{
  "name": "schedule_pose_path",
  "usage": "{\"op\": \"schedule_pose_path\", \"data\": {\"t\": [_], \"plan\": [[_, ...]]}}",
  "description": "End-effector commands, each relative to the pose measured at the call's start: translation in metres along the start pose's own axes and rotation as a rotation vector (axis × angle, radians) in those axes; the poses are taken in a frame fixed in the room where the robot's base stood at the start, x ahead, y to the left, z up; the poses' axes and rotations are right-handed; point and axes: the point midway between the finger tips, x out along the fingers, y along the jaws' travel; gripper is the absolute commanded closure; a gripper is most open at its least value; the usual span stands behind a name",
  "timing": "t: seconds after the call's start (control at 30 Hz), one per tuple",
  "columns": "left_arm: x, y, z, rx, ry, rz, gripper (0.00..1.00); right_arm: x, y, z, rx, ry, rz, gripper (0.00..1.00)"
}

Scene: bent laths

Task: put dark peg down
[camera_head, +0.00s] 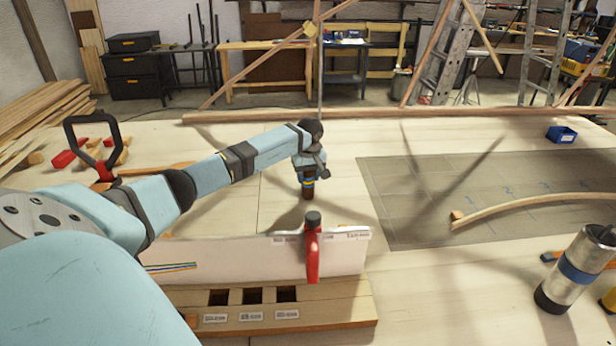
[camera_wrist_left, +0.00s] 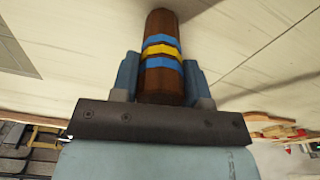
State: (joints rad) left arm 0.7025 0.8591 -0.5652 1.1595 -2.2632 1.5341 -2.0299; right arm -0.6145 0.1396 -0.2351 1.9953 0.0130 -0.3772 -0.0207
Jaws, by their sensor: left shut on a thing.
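The dark peg (camera_head: 308,191) is dark brown. In the left wrist view the dark peg (camera_wrist_left: 162,50) shows two blue bands with a yellow band between them. My left gripper (camera_head: 309,176) is shut on it, and the fingers (camera_wrist_left: 161,82) lie on both sides of it in the wrist view. The peg points down over the pale table, beyond the white panel. I cannot tell whether its lower end touches the table. My right gripper is not in view.
A white panel (camera_head: 230,258) with a red clamp (camera_head: 313,255) stands behind a wooden block (camera_head: 345,304) with three square holes. A curved lath (camera_head: 530,205) lies over a grey mat (camera_head: 400,190). Table around the peg is clear.

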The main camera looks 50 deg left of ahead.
Motion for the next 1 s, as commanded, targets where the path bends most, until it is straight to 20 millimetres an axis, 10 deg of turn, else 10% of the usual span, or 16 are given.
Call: {"op": "schedule_pose_path", "data": {"t": [0.47, 1.0], "plan": [[-0.029, 0.000, -0.005, 0.000, 0.004, 0.002, 0.88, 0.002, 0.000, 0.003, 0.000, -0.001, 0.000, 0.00], [-0.150, 0.000, -0.019, -0.001, 0.002, 0.002, 0.88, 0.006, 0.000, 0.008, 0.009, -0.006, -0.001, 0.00]]}}
